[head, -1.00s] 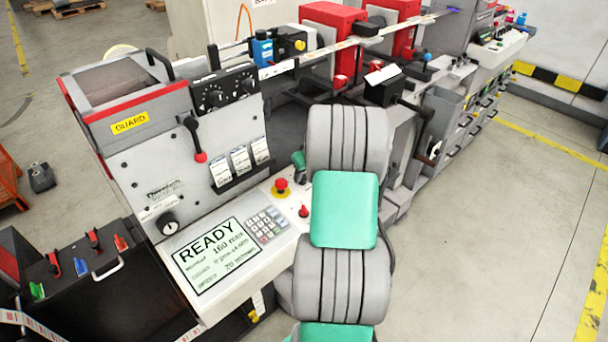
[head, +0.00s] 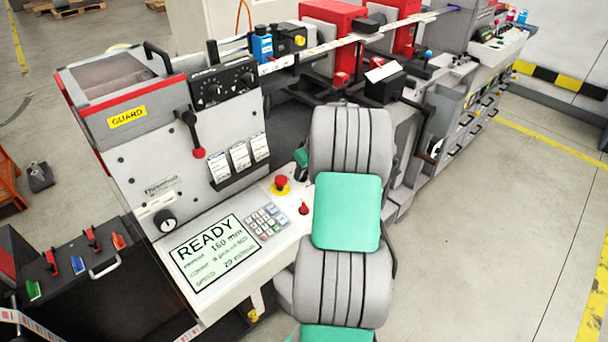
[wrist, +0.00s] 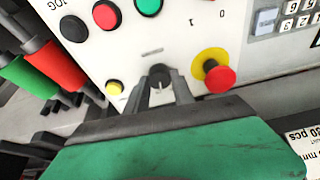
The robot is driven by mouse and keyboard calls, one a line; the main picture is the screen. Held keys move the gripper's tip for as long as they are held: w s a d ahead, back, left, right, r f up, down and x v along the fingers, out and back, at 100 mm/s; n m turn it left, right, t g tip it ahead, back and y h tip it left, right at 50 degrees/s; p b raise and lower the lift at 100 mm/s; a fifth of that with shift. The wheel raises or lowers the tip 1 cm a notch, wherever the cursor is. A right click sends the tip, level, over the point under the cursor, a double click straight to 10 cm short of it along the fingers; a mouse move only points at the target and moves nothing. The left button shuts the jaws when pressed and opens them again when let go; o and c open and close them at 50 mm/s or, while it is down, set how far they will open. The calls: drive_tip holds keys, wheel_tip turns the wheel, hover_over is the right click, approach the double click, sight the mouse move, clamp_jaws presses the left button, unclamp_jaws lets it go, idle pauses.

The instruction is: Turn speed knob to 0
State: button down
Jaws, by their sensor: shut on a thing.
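The speed knob (wrist: 160,74) is a small dark knob on the white sloping panel, in the wrist view. My gripper (wrist: 161,92) is shut on it, with one finger at each side; the fingers hide part of it and I cannot read its pointer. In the head view my arm covers the knob and the gripper. The display (head: 215,252) reads READY, with a speed line that looks like 29 m/min.
A red emergency stop (wrist: 220,79) on a yellow base sits close right of my gripper; it also shows in the head view (head: 281,184). A yellow button (wrist: 115,88) is close on the left. Red (wrist: 105,15) and green (wrist: 149,5) buttons lie above. A keypad (head: 266,220) adjoins the display.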

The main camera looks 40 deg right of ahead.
drive_tip(key=n+b, duration=0.2)
drive_tip(key=n, duration=0.1)
drive_tip(key=shift+d+f+n+y+b, duration=0.1)
drive_tip(key=shift+f+n+y+b, duration=0.05)
drive_tip(key=shift+n+y+b, duration=0.2)
drive_tip(key=n+y+b, duration=0.1)
drive_tip(key=n, duration=0.2)
drive_tip(key=shift+n+g, duration=0.25)
drive_tip(key=shift+g, duration=0.05)
drive_tip(key=n, duration=0.4)
drive_tip(key=shift+w+r+g+y, duration=0.1)
drive_tip(key=shift+r+g+y, duration=0.1)
drive_tip(key=shift+g+y, duration=0.2)
drive_tip(key=shift+n, duration=1.5)
drive_tip(key=shift+g, duration=0.3)
drive_tip(key=c, duration=1.1)
unclamp_jaws()
